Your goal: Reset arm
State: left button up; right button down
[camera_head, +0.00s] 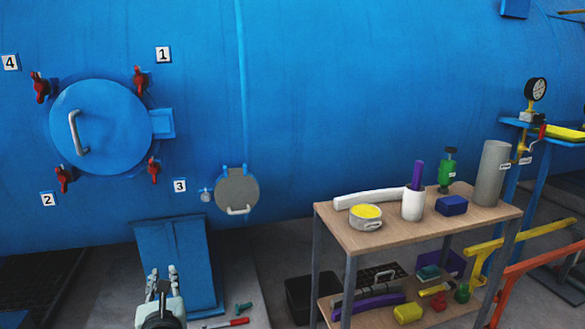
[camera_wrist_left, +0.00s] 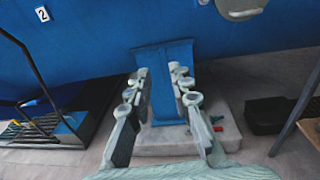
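My left gripper (camera_head: 162,282) shows at the bottom left of the head view, in front of the blue support leg (camera_head: 178,250) of the autoclave. In the left wrist view my left gripper (camera_wrist_left: 160,95) has its two fingers spread apart with nothing between them; the blue support leg (camera_wrist_left: 165,65) shows behind the gap. It touches nothing that I can see. My right gripper is in neither view. The large blue autoclave (camera_head: 330,100) fills the back, with its round hatch (camera_head: 102,127) shut and red clamps around it.
A two-shelf cart (camera_head: 375,235) stands at the right, with a pot (camera_head: 366,221), a white cup (camera_head: 413,205) and other items. A red-handled tool (camera_head: 228,323) and a green piece (camera_head: 243,308) lie on the base near my left gripper. Yellow and orange rails stand at far right.

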pick_arm(q)
jog(key=s+a+f+n+g, duration=0.3)
jog(key=s+a+f+n, duration=0.15)
jog(key=f, duration=0.35)
jog(key=s+a+f+n+g, duration=0.2)
jog(key=s+a+f+n, duration=0.25)
jog(key=f, duration=0.25)
jog(key=s+a+f+n+g, duration=0.3)
jog(key=s+a+f+n, duration=0.15)
jog(key=f, duration=0.35)
jog(key=s+a+f+n+g, duration=0.2)
jog(key=s+a+f+n, duration=0.15)
jog(key=s, duration=0.25)
jog(key=s+a+f+n+g+h, duration=0.1)
jog(key=s+a+f+n, duration=0.1)
jog(key=s+f+n, duration=0.3)
jog(key=s+a+f+n+g, duration=0.2)
jog(key=s+f+n, duration=0.15)
jog(key=s, duration=0.35)
jog(key=s+d+f+n+h, duration=0.2)
jog(key=d+f, duration=0.1)
jog(key=d, duration=0.8)
jog(key=s+d+f+n+h, duration=0.2)
jog(key=d+f, duration=0.2)
jog(key=d, duration=0.7)
jog(key=shift+s+g, duration=0.35)
jog(key=shift+g, duration=0.05)
jog(key=shift+a, duration=0.1)
